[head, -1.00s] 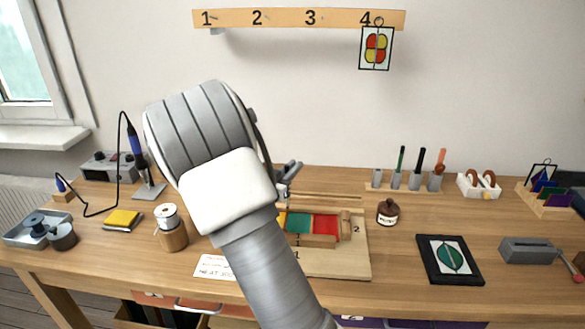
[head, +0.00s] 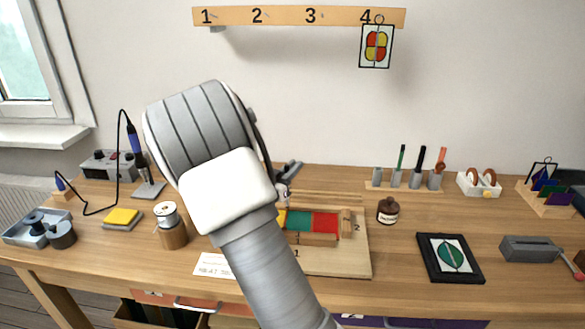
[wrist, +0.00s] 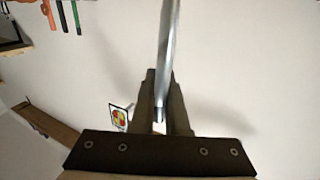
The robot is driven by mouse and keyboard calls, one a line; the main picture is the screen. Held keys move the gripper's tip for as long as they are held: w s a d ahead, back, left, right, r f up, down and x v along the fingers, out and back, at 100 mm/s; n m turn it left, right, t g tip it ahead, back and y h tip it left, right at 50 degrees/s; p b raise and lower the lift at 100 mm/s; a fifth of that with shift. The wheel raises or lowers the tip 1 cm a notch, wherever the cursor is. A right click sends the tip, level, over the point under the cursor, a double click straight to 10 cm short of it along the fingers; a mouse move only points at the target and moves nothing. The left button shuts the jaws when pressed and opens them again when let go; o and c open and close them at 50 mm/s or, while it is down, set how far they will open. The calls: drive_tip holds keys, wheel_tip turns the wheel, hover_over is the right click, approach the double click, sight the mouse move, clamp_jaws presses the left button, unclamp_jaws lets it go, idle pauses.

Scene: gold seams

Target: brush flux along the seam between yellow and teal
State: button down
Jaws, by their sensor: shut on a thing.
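In the head view, the yellow (head: 282,218), teal (head: 299,222) and red (head: 325,224) pieces lie side by side on the wooden board (head: 347,262). My forearm covers most of the yellow piece and part of its seam with teal. My gripper (head: 286,186) is partly hidden behind my arm, above the back of the board. In the wrist view, my gripper (wrist: 160,118) is shut on a slim, shiny grey shaft (wrist: 168,50), which seems to be the flux brush. The brush tip is not clearly visible, and I cannot tell whether it touches the seam.
A brown bottle (head: 388,211) stands right of the board. A black-framed pattern card (head: 450,258) lies farther right. A tool rack (head: 405,187) stands behind. Bare table lies around the bottle.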

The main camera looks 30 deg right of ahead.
drive_tip(key=s+a, duration=0.3)
drive_tip(key=s, duration=0.2)
drive_tip(key=shift+a, duration=0.25)
idle(3.0)
drive_tip(key=shift+r+p, duration=0.1)
drive_tip(key=shift+p, duration=0.2)
wheel_tip(320, 180, up, 6)
drive_tip(key=p, duration=0.4)
drive_tip(key=shift+p, duration=0.35)
idle(0.4)
